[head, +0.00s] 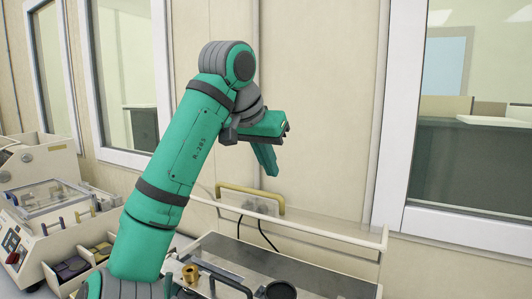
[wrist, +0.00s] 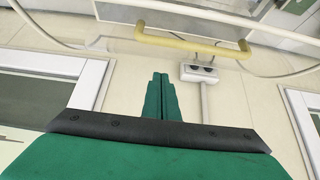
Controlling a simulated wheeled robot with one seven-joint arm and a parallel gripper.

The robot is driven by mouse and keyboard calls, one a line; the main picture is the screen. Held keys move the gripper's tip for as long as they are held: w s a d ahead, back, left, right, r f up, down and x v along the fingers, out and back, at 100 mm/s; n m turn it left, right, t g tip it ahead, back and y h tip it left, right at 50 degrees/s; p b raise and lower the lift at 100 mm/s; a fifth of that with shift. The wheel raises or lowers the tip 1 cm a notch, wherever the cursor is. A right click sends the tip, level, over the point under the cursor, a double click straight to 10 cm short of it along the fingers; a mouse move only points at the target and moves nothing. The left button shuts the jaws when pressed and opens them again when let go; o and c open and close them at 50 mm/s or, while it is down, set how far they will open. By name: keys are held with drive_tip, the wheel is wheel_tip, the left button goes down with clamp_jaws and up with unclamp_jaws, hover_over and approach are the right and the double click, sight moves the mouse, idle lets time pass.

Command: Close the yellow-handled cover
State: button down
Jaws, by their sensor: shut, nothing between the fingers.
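The cover (head: 335,236) is a clear panel with a pale frame. It stands raised at the back of the machine on the right in the head view. Its yellow handle (head: 250,193) is a bar along the upper edge, and it also shows across the top of the wrist view (wrist: 190,41). My gripper (head: 272,172) is in the air just above the handle in the head view, fingers pointing down. In the wrist view the green fingers (wrist: 160,78) are together, with nothing between them, and appear apart from the handle.
The machine's dark bed (head: 255,262) lies below the cover, with a brass part (head: 190,272) and a black round part (head: 281,290) at its front. Another machine (head: 45,195) and a tray of blocks (head: 85,262) stand left. A wall with windows is behind.

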drive_tip(key=shift+x, duration=0.95)
drive_tip(key=shift+f, duration=0.4)
drive_tip(key=shift+s+a+f, duration=0.2)
drive_tip(key=shift+s+a, duration=0.25)
drive_tip(key=shift+s, duration=0.3)
drive_tip(key=shift+s+a+f, duration=0.25)
drive_tip(key=shift+s+a, duration=0.15)
drive_tip(key=shift+s, duration=0.3)
